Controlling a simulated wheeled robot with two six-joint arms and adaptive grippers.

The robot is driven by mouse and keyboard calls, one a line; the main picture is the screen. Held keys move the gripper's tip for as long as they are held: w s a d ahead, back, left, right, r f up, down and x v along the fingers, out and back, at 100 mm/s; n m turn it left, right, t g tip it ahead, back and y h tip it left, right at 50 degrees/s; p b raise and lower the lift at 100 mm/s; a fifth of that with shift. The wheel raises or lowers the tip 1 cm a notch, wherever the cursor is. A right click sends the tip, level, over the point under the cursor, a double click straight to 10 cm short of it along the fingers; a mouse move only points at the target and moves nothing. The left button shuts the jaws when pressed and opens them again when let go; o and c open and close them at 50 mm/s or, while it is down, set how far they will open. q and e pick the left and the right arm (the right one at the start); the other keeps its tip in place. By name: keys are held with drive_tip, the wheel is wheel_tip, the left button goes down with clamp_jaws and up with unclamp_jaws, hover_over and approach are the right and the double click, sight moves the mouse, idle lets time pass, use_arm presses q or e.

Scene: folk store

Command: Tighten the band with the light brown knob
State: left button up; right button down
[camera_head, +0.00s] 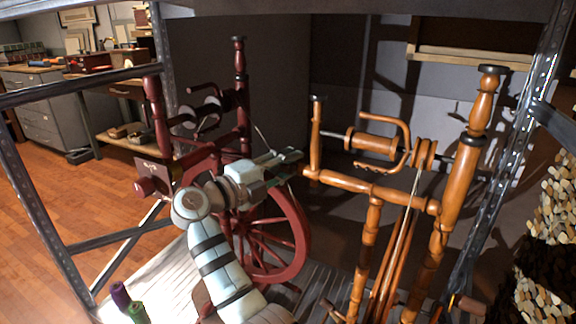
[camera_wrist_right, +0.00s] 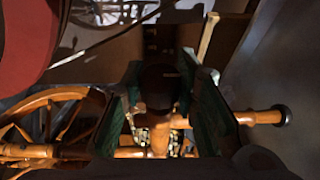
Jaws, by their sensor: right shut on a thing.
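The light brown spinning wheel (camera_head: 340,181) stands at the right in the head view, with its drive band (camera_head: 411,200) running down from the bobbin end. My right gripper (camera_head: 300,165) is at the left end of its horizontal bar. In the right wrist view the gripper (camera_wrist_right: 160,100) has its fingers on both sides of a rounded knob (camera_wrist_right: 160,85), which is in deep shadow, with the light brown bar behind it. The fingers are shut on this knob and hide it in the head view. My left gripper is not in view.
A dark red spinning wheel (camera_head: 296,230) stands close behind and left of my right arm. Metal shelf posts (camera_head: 512,140) frame both sides. Purple and green spools (camera_head: 120,296) stand at the lower left. Stacked logs (camera_head: 550,220) are at the right.

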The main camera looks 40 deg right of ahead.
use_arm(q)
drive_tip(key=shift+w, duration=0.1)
use_arm(e)
drive_tip(key=shift+f, duration=0.1)
drive_tip(key=shift+f+m+h+b, duration=0.1)
drive_tip(key=shift+m+h+b, duration=0.2)
drive_tip(key=shift+h+b, duration=0.5)
drive_tip(key=m+h+b, duration=0.1)
drive_tip(key=h+b, duration=0.1)
drive_tip(key=h, duration=0.1)
drive_tip(key=shift+f, duration=0.1)
drive_tip(key=shift+m+g+h+b, duration=0.6)
drive_tip(key=shift+h+b, duration=0.2)
drive_tip(key=shift+b, duration=0.35)
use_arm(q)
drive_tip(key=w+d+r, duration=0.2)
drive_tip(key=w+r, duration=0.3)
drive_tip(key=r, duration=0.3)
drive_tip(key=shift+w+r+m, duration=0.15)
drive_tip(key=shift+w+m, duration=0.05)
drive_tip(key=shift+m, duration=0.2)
use_arm(e)
drive_tip(key=shift+r, duration=0.2)
drive_tip(key=c, duration=1.2)
unclamp_jaws()
drive_tip(key=shift+c, duration=0.2)
drive_tip(key=v, duration=1.2)
